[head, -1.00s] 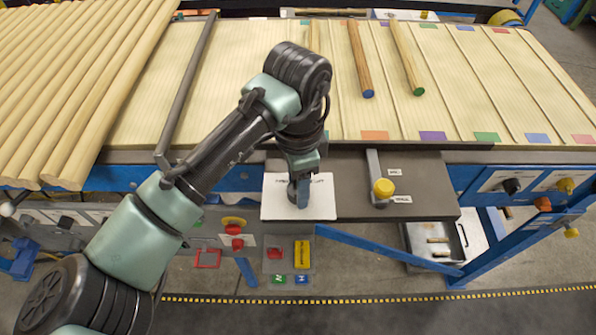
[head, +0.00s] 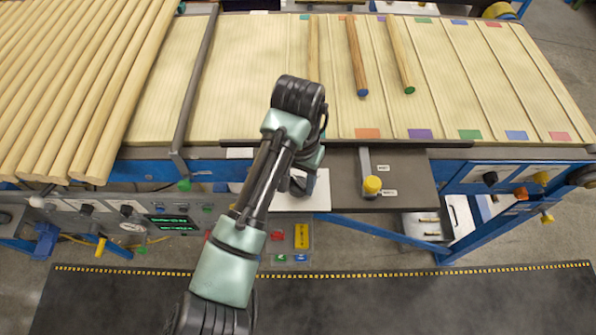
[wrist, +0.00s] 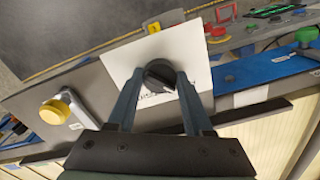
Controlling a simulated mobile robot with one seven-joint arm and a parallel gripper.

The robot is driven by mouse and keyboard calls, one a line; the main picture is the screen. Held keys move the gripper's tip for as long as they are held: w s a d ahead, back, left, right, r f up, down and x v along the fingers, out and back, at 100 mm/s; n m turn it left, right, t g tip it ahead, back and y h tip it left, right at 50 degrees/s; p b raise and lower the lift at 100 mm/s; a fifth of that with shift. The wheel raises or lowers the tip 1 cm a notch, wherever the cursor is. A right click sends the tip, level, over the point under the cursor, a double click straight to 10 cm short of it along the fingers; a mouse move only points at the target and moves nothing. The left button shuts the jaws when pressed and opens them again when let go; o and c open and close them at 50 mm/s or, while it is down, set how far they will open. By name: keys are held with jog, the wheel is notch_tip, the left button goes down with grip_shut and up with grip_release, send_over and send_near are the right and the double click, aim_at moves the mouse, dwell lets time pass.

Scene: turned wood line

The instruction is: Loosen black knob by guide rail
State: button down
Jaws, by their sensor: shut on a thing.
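The black knob (wrist: 160,75) stands on a white card in the wrist view, with a pale pointer line on its face. My gripper (wrist: 158,82) has one finger on each side of the knob and is shut on it. In the head view my gripper (head: 298,188) is over the white card (head: 310,200) at the bench's front edge, and my own arm hides the knob there. A dark rail (head: 400,143) runs along the belt's front edge behind the card. Whether the knob has turned cannot be told.
A yellow knob (head: 372,186) on a grey slotted arm stands to the right on the dark plate (head: 410,190). Loose turned rods (head: 357,60) lie on the belt behind. A control panel (head: 150,215) with buttons and green displays is at the left.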

aim_at(297, 182)
jog(key=shift+n+p, duration=0.4)
jog(key=shift+n, duration=0.3)
jog(key=shift+c, duration=1.5)
grip_release()
notch_tip(297, 182, up, 13)
jog(key=p, duration=0.4)
jog(key=shift+d, duration=0.1)
